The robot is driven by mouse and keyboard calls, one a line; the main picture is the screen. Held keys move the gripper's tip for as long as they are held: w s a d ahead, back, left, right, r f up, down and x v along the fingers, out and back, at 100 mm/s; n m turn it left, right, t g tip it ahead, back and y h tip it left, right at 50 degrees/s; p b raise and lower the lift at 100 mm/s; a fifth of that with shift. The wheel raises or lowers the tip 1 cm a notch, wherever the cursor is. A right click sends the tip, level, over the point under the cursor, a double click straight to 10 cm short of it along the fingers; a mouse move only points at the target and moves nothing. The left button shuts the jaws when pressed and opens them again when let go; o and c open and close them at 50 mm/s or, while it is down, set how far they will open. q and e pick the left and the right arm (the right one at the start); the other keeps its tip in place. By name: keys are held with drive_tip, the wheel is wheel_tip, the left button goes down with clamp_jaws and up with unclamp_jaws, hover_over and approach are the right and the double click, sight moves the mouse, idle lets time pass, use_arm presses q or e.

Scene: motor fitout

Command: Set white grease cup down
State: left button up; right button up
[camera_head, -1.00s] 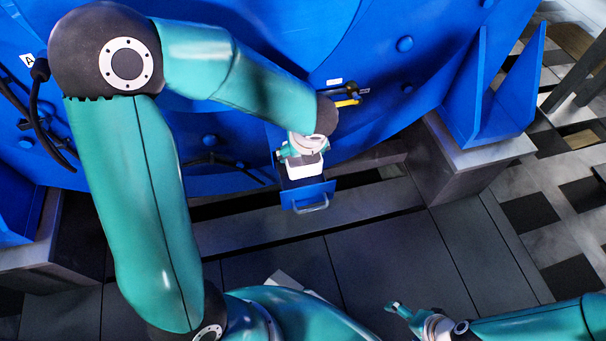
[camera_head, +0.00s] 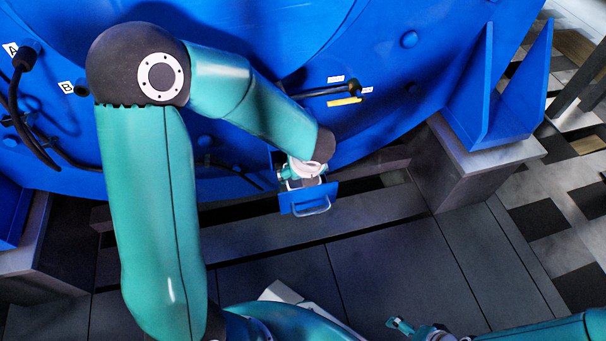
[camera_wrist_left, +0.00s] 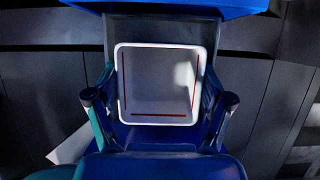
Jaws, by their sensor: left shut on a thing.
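The white grease cup (camera_wrist_left: 150,80) is a square, open, white-rimmed container with thin red lines inside, seen from above in the left wrist view. My left gripper (camera_wrist_left: 161,100) is shut on it, with a finger at each side. In the head view the left gripper (camera_head: 303,174) is down at the small blue drawer (camera_head: 309,198) on the motor's front. There the cup is mostly hidden by the gripper and the drawer front. I cannot tell whether its base touches the drawer floor. My right gripper (camera_head: 400,326) is at the bottom edge, away from the drawer, its jaws unclear.
The big blue motor housing (camera_head: 260,30) fills the back. A black lever (camera_head: 330,91) and a yellow bar (camera_head: 345,101) are on it above the drawer. Dark cables (camera_head: 30,130) hang at left. Dark floor plates (camera_head: 385,255) lie clear in front.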

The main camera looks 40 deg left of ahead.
use_arm(q)
drive_tip(key=shift+f, duration=0.15)
drive_tip(key=o, duration=1)
drive_tip(key=shift+o, duration=0.2)
drive_tip(key=shift+r, duration=0.3)
drive_tip(key=p+v, duration=0.6)
drive_tip(key=v, duration=0.5)
drive_tip(key=shift+s+d+r, duration=0.15)
drive_tip(key=shift+s+r, duration=0.05)
drive_tip(key=shift+r, duration=0.15)
